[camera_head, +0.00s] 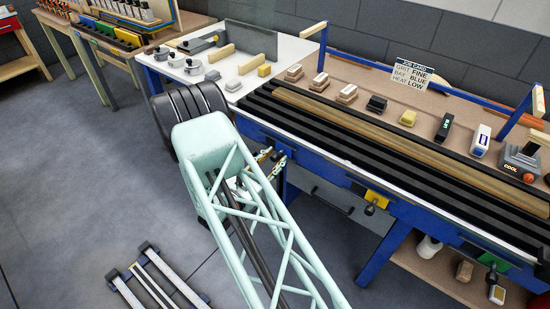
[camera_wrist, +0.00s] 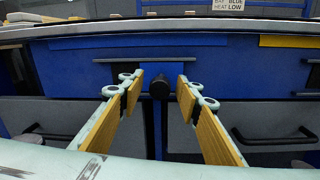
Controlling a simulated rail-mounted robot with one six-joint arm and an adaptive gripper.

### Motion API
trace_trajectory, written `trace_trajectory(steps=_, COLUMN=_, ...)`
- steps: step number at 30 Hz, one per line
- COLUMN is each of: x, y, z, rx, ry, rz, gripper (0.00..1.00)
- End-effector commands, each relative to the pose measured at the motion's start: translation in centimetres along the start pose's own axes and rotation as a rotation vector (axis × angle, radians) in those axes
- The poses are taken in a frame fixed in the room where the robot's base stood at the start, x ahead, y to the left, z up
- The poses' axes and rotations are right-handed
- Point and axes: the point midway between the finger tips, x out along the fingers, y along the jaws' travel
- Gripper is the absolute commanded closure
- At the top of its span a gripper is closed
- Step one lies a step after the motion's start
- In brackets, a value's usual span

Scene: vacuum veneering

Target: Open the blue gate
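The blue gate (camera_wrist: 153,71) is a blue plate on the blue bench front, in the middle of the wrist view, with a round black knob (camera_wrist: 159,88). My gripper (camera_wrist: 160,93) is open, its tan-padded fingers either side of the knob in the picture. Gaps show between the knob and both fingers; how deep it lies between them I cannot tell. In the head view my gripper (camera_head: 268,158) shows only in part, close to the bench front, and my arm hides the blue gate.
A yellow gate (camera_head: 376,198) and a green gate (camera_head: 493,260), each with a black knob, sit further right along the bench. A job card (camera_head: 412,76) reads fine, blue, low. Grey drawers (camera_wrist: 268,120) with black handles lie below. Open floor (camera_head: 90,190) spreads to the left.

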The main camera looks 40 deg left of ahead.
Motion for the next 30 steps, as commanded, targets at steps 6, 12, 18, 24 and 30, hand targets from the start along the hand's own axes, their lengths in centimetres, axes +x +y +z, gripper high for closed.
trace_trajectory(steps=6, x=-1.7, y=0.1, z=0.0, rx=0.000, ry=0.001, rz=0.003, gripper=0.69)
trace_trajectory(steps=12, x=-4.1, y=0.1, z=0.0, rx=-0.001, ry=0.000, rz=0.003, gripper=0.69)
trace_trajectory(steps=18, x=-6.8, y=0.1, z=0.0, rx=-0.001, ry=0.000, rz=0.003, gripper=0.69)
trace_trajectory(steps=24, x=-9.2, y=0.1, z=0.0, rx=-0.001, ry=0.000, rz=0.002, gripper=0.69)
trace_trajectory(steps=30, x=-10.9, y=0.0, z=0.0, rx=-0.001, ry=0.001, rz=0.002, gripper=0.69)
